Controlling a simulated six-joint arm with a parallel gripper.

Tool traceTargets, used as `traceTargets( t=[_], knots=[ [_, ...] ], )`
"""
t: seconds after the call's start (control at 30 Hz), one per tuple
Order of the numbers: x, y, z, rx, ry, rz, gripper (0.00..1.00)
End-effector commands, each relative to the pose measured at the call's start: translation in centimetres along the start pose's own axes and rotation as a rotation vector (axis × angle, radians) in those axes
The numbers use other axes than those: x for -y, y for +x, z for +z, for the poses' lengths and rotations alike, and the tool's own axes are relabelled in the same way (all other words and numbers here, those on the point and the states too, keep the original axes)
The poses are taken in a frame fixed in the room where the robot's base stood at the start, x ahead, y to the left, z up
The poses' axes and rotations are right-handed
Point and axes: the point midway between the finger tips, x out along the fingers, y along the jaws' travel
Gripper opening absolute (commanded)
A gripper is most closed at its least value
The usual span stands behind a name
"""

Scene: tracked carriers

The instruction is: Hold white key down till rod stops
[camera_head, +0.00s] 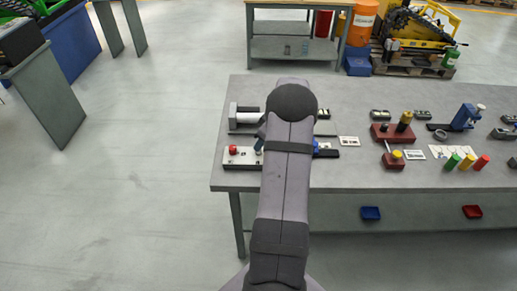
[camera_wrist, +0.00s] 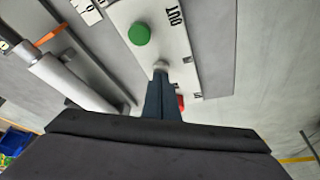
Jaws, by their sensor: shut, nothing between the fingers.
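The white key (camera_wrist: 161,65) is a small pale round cap on a white panel (camera_wrist: 185,50), between a green button (camera_wrist: 140,33) and a mostly hidden red button (camera_wrist: 181,102). My gripper (camera_wrist: 161,77) is shut and empty, its fingertips right at the white key and covering part of it. I cannot tell whether they touch or press it. In the head view my gripper (camera_head: 259,146) is over the panel (camera_head: 243,161), just right of the red button (camera_head: 233,150); the white key is hidden there. The rod unit, a pale cylinder (camera_wrist: 72,82) with a thinner rod, lies beside the panel.
An orange marker (camera_wrist: 50,34) stands by the rod and a numbered scale (camera_wrist: 87,10) lies near it. My arm hides part of the bench (camera_head: 350,100). Several other fixtures, such as a red block with knobs (camera_head: 393,132), stand to the right.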

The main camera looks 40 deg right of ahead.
Motion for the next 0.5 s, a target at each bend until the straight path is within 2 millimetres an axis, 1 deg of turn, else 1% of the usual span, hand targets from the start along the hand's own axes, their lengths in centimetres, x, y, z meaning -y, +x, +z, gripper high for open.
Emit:
traceTargets(
  t=[0.03,0.27,0.5],
  knots=[
    [0.43,0.46,0.48,0.008,0.002,-0.013,0.0],
    [0.44,0.43,0.48,0.009,0.002,-0.014,0.0],
    [0.38,-0.47,0.04,0.007,0.002,-0.012,0.0]
  ],
)
